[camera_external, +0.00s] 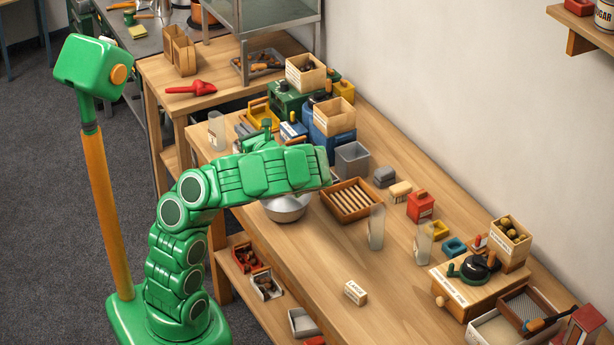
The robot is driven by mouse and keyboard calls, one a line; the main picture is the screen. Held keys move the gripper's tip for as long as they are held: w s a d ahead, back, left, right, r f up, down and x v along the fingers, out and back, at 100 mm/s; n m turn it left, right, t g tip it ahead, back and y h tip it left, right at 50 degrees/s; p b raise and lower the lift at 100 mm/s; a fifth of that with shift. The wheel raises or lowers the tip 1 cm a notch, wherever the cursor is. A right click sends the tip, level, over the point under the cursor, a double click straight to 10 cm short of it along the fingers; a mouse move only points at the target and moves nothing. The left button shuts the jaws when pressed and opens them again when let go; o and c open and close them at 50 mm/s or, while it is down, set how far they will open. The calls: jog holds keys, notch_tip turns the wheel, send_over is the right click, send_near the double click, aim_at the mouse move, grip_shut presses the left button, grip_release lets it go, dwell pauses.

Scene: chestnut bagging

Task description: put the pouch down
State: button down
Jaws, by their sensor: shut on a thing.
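A clear upright pouch (377,226) shows on the table right of the slatted wooden tray. A second clear pouch (424,243) stands further right, near the wooden box with the black pan. A third clear container, which looks like a pouch (217,130), stands at the table's far left end. My green arm reaches right over the table, and its far end is above the metal bowl (287,207) and the tray's left side.
The slatted wooden tray (350,200) lies beside a grey bin (352,159). A small labelled block (356,292) lies near the front. Bare tabletop shows around the labelled block.

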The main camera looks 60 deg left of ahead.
jog(key=shift+r, duration=1.1)
notch_tip(320, 180, up, 5)
jog(key=shift+r, duration=0.1)
jog(key=w+d+m+t, duration=0.25)
jog(key=w+d, duration=0.25)
jog(key=d, duration=0.4)
jog(key=w+d+m+t+h, duration=0.1)
jog(key=w+d+t, duration=0.2)
jog(key=w+d, duration=0.45)
jog(key=w+d+m+t, duration=0.2)
jog(key=w+d+t, duration=0.15)
jog(key=d, duration=0.75)
jog(key=w+d+m+t+h, duration=0.1)
jog(key=d+m+t+h, duration=0.35)
jog(key=d, duration=2.15)
notch_tip(320, 180, down, 15)
jog(key=shift+w+a+t, duration=0.2)
jog(key=shift+a+t, duration=0.05)
jog(key=shift+t, duration=0.2)
